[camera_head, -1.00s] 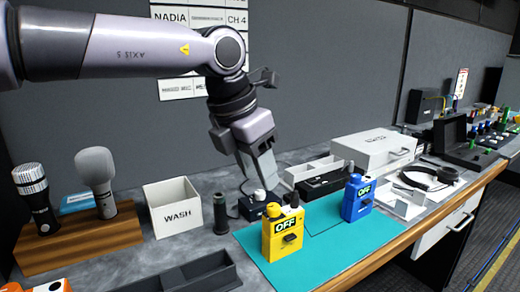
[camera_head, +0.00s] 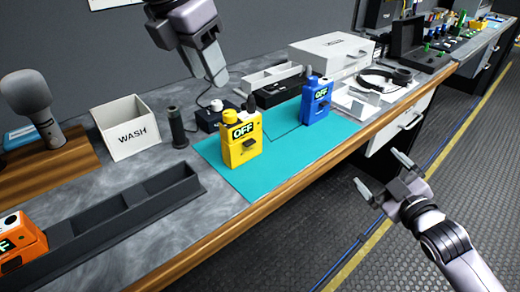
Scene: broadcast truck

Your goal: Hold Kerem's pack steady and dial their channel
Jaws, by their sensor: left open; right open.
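A yellow pack (camera_head: 241,142) stands upright on the teal mat (camera_head: 285,172); its display reads OFF and it has a yellow knob and a black stub on top. A blue pack (camera_head: 316,102) stands upright further right on the mat, also reading OFF. An orange pack (camera_head: 20,240) is at the lower left, partly cut off. I cannot read Kerem's name on any pack. My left gripper (camera_head: 214,72) is open and empty above the bench, behind the yellow pack. My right gripper (camera_head: 382,172) is open and empty in front of the bench edge, over the floor.
A dark slotted rack (camera_head: 120,213) lies left of the mat. A WASH bin (camera_head: 125,129), a dark cylinder (camera_head: 177,128) and a microphone (camera_head: 30,105) stand behind. A white case (camera_head: 330,55) and headset (camera_head: 385,77) are at the back right. The mat's front is clear.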

